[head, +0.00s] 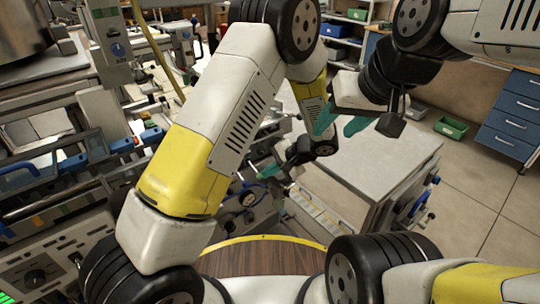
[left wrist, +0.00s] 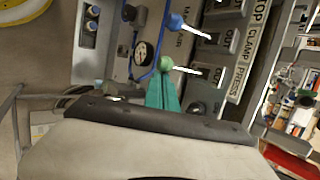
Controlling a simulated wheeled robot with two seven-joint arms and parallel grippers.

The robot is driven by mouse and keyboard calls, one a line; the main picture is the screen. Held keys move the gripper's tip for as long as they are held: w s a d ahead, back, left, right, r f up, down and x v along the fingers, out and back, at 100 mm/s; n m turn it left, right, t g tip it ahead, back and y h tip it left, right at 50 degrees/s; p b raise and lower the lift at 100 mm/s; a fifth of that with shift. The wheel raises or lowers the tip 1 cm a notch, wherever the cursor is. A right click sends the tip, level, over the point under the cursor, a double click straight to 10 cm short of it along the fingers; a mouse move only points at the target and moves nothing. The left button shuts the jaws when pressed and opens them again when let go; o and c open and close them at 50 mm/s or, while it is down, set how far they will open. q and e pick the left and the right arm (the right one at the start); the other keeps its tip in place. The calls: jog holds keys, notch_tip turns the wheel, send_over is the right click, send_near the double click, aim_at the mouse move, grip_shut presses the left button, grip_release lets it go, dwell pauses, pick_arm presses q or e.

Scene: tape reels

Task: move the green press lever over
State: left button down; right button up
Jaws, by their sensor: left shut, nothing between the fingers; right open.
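The green press lever shows in the left wrist view as a round green knob (left wrist: 166,63) on a thin pale rod, on a grey panel by the label PRESS. My left gripper (left wrist: 163,82) is shut and empty. Its teal fingertips are right beside or against the green knob; I cannot tell if they touch. In the head view my left gripper (head: 268,171) is low in front of the machine, and I cannot make out the green knob there. My right gripper (head: 340,122) is open and empty, raised above the grey cabinet top.
A blue-knobbed lever (left wrist: 175,21) sits near the green one, by the label CLAMP. A round gauge (left wrist: 142,53) and a blue hose are close by. The grey cabinet top (head: 385,160) is bare. A green bin (head: 451,127) and blue drawers (head: 517,110) stand farther right.

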pick_arm(q)
jog(key=shift+r+g+h, duration=0.5)
jog(key=shift+r+g, duration=0.05)
jog(key=shift+g, duration=0.05)
dwell(0.5)
jog(key=shift+r, duration=0.1)
notch_tip(320, 180, up, 3)
jog(key=m+g+h, duration=0.1)
jog(key=g+h, duration=0.1)
jog(key=g, duration=0.1)
jog(key=shift+h, duration=0.3)
jog(key=shift+r, duration=0.75)
